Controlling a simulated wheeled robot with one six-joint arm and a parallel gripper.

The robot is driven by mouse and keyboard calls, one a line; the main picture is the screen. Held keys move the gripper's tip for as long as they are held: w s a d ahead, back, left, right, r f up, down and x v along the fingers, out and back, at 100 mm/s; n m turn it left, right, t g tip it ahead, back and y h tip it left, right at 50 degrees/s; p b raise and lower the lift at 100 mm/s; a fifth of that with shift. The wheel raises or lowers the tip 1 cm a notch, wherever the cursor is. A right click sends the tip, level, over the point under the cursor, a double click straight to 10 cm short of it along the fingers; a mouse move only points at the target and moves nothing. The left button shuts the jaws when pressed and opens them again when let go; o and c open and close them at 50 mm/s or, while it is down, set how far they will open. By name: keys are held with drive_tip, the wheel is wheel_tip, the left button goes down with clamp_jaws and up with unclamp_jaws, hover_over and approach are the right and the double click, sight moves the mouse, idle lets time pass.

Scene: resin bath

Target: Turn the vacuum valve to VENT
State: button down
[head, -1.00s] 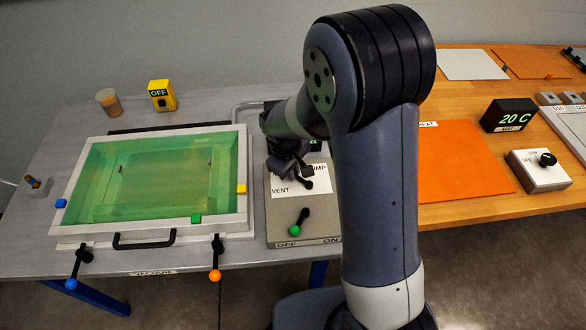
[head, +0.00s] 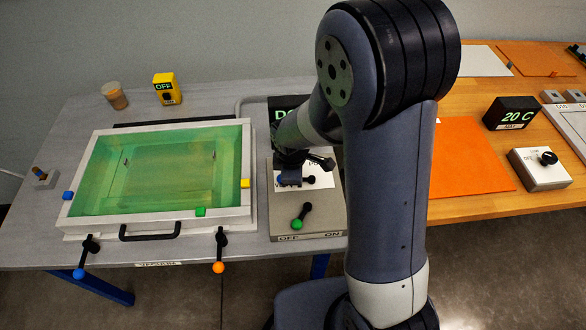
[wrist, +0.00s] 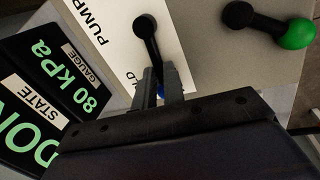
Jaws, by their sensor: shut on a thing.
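The vacuum valve is a black lever (wrist: 148,42) on a white label plate, on the grey control box (head: 330,215). In the wrist view its blue end knob (wrist: 161,91) is mostly hidden between the jaws. My gripper (wrist: 160,84) is shut on that end. In the head view the lever's pivot (head: 310,180) shows, and the lever points left, toward the VENT side of the plate. My gripper (head: 290,181) covers most of the VENT word there.
A green-knobbed OFF/ON lever (head: 302,215) stands in front on the same box. A gauge display (wrist: 72,62) reads 80 kPa, beside a partly hidden state display (wrist: 35,140). The green resin bath (head: 248,160) stands to the left.

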drive_tip(key=shift+s+n, duration=0.3)
drive_tip(key=shift+n, duration=0.4)
drive_tip(key=c, duration=1.5)
unclamp_jaws()
drive_tip(key=r, duration=0.3)
drive_tip(key=s+r, duration=0.1)
drive_tip(key=r, duration=0.3)
drive_tip(key=s+r, duration=0.1)
drive_tip(key=r, duration=0.2)
drive_tip(key=shift+s+r+p, duration=0.15)
drive_tip(key=shift+r+p, duration=0.2)
drive_tip(key=shift+p, duration=0.05)
drive_tip(key=shift+f, duration=0.15)
drive_tip(key=f, duration=0.3)
drive_tip(key=w+f, duration=0.1)
drive_tip(key=f, duration=0.3)
drive_tip(key=w+f, duration=0.1)
drive_tip(key=f, duration=0.2)
drive_tip(key=shift+w+f, duration=0.15)
drive_tip(key=shift+f, duration=0.05)
